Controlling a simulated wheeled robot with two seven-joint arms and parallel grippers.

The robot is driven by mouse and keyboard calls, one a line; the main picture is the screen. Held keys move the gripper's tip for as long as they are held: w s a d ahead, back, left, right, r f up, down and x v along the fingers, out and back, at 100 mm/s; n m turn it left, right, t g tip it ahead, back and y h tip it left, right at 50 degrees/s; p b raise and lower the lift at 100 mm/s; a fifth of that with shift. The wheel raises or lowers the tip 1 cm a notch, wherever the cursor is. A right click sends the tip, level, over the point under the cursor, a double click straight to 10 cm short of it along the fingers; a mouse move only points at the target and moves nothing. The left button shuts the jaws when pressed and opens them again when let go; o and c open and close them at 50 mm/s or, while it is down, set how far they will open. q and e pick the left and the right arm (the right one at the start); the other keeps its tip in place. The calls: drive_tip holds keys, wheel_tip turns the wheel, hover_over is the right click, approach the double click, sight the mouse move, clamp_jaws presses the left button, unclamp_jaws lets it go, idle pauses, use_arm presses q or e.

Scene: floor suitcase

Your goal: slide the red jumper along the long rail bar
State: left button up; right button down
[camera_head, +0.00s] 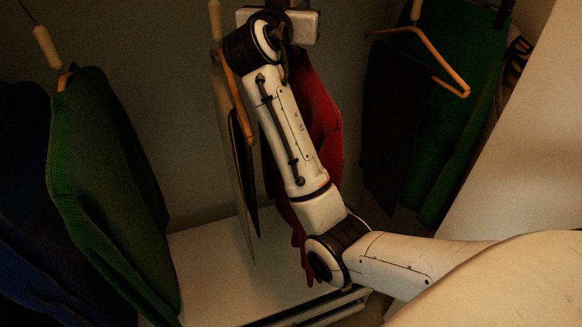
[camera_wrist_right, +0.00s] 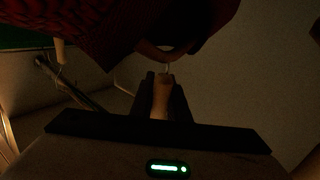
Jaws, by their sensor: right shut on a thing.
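The red jumper (camera_head: 320,110) hangs behind my right arm, which hides much of it in the head view. It also shows as dark red knit at the top of the right wrist view (camera_wrist_right: 75,32). My right gripper (camera_wrist_right: 163,84) is shut on the pale handle (camera_wrist_right: 161,100) of a hanger. The brown hanger (camera_wrist_right: 165,50) and the jumper appear just past the fingertips. The fingers are out of sight in the head view, above or behind my wrist. The long rail bar is not clearly visible. My left gripper is not in view.
A green jumper (camera_head: 100,170) hangs at left beside a dark blue garment (camera_head: 30,210). A thin garment on a wooden hanger (camera_head: 240,180) hangs just left of the red jumper.

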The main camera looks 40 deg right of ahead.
drive_tip(key=s+d, duration=0.3)
drive_tip(key=d, duration=0.8)
drive_tip(key=shift+d, duration=0.3)
idle(0.5)
drive_tip(key=d, duration=0.2)
drive_tip(key=s+d, duration=0.1)
drive_tip(key=d, duration=0.2)
drive_tip(key=shift+s+d, duration=0.1)
drive_tip(key=shift+d, duration=0.05)
idle(0.7)
